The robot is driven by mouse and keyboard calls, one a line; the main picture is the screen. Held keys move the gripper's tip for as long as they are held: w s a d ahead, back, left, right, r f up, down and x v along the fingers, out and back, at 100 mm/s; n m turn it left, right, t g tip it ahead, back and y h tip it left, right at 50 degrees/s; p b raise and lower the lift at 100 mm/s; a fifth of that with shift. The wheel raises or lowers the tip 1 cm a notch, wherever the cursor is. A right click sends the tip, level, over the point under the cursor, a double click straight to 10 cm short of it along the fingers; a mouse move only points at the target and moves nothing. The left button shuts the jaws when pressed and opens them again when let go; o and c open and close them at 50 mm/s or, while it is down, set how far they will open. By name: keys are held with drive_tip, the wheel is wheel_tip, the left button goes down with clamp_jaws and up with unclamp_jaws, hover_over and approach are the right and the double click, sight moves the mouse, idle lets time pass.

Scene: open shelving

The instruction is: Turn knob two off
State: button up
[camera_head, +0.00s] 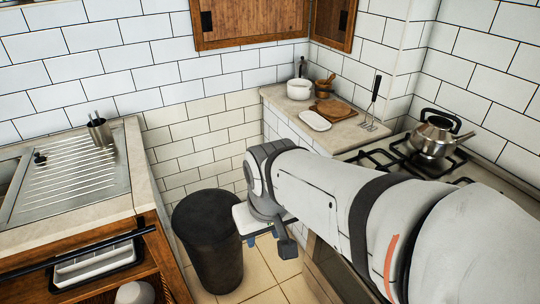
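The stove (392,152) stands at the right, with black grates on top. Its front shows only in part below my arm, and no knob is visible; knob two is not in sight. My arm reaches in from the lower right across the stove front. My gripper (287,246) is at the arm's far end, low in front of the cabinet and stove. Only a dark part of it shows below the wrist, so I cannot tell whether it is open or shut. No contact with a knob can be seen.
A metal kettle (434,138) sits on the stove. A black bin (209,238) stands on the tiled floor left of my wrist. A sink counter (135,170) is at the left. The corner counter (349,131) holds a white pot (299,89), a white dish (314,121) and wooden items.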

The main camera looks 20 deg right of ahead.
drive_tip(key=shift+o, duration=0.8)
drive_tip(key=shift+d+f, duration=0.15)
drive_tip(key=shift+f, duration=0.15)
drive_tip(key=shift+o, duration=1)
drive_tip(key=d+f+n+g+h+b, duration=0.2)
drive_tip(key=d+f+g+h+b, duration=0.1)
drive_tip(key=d+f, duration=0.4)
drive_tip(key=shift+w+d+f+n+g+h+b, duration=0.3)
drive_tip(key=shift+w+d+n+g+h, duration=0.25)
drive_tip(key=shift+g+h, duration=0.25)
drive_tip(key=w+d+f+n+t+h+b, duration=0.4)
drive_tip(key=w+d+f+n+h+b, duration=0.4)
drive_tip(key=w+d+f+n+h, duration=0.65)
drive_tip(key=w+d+f+y, duration=0.1)
drive_tip(key=w+d+f, duration=0.2)
drive_tip(key=d, duration=0.5)
drive_tip(key=shift+w+t, duration=0.3)
drive_tip(key=shift+c, duration=0.3)
drive_tip(key=c, duration=0.9)
